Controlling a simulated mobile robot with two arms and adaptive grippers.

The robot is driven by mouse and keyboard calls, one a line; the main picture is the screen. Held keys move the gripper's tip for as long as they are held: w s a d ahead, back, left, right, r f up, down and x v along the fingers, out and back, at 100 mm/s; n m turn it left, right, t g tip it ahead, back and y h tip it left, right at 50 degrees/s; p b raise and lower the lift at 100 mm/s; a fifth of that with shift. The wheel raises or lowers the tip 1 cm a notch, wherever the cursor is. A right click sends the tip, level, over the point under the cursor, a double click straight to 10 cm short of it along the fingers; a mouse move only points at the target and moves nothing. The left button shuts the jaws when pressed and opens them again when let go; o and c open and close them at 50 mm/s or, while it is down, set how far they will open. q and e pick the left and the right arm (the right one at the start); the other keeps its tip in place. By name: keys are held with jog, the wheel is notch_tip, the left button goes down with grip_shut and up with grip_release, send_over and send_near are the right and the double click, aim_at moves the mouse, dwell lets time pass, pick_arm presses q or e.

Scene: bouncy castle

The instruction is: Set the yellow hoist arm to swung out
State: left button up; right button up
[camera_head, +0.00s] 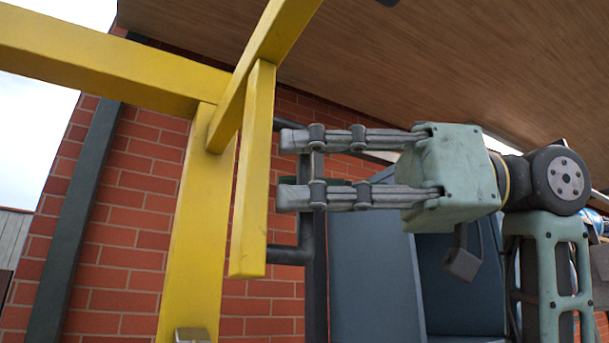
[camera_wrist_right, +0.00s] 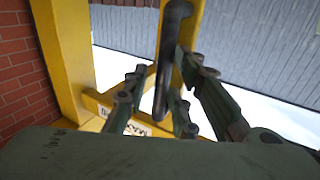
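The yellow hoist arm (camera_head: 95,62) reaches left from the top of a yellow post (camera_head: 188,260), and another yellow beam (camera_head: 262,55) runs to the upper right. A short yellow bar (camera_head: 252,180) hangs from that beam. A dark handle (camera_head: 305,232) is fixed to its right side. My right gripper (camera_head: 285,168) has its fingers apart, at the handle. In the right wrist view, the handle (camera_wrist_right: 164,75) lies between the spread fingers (camera_wrist_right: 155,112). I cannot tell whether they touch it. My left gripper is not in view.
A red brick wall (camera_head: 120,230) stands behind the post, with a dark upright beam (camera_head: 62,235) on it. A wooden ceiling (camera_head: 420,55) is overhead. Blue-grey panels (camera_head: 375,285) stand behind and below my right gripper. A corrugated grey wall (camera_wrist_right: 255,45) shows in the wrist view.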

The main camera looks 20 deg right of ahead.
jog(key=shift+o, duration=0.3)
jog(key=shift+a, duration=0.1)
jog(key=v, duration=1.2)
jog(key=shift+f, duration=0.15)
